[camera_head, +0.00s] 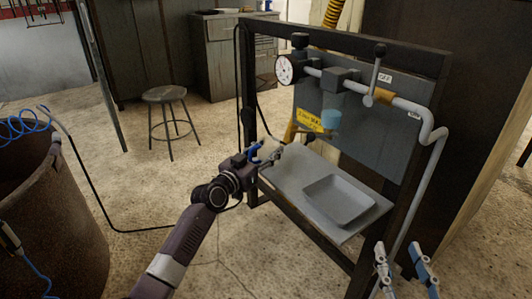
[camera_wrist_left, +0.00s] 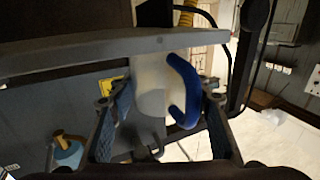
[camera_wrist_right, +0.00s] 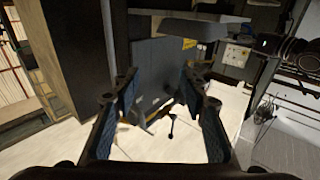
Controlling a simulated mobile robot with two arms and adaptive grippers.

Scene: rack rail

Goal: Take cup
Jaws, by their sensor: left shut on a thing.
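A white cup with a blue handle (camera_wrist_left: 150,82) sits between the fingers of my left gripper (camera_wrist_left: 160,112) in the left wrist view. In the head view its blue handle (camera_head: 257,153) shows at the end of my left arm, and the left gripper (camera_head: 276,152) is shut on the cup at the left side of the rack. The gripper and arm hide part of the cup there. My right gripper (camera_head: 404,266) is open and empty at the lower right, in front of the rack; it also shows open in the right wrist view (camera_wrist_right: 162,95).
The dark rack frame (camera_head: 345,46) carries a pipe with a gauge (camera_head: 287,69) and a lever (camera_head: 376,70). A light blue fitting (camera_head: 331,119) hangs below. A rusty barrel (camera_head: 55,235) stands at left.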

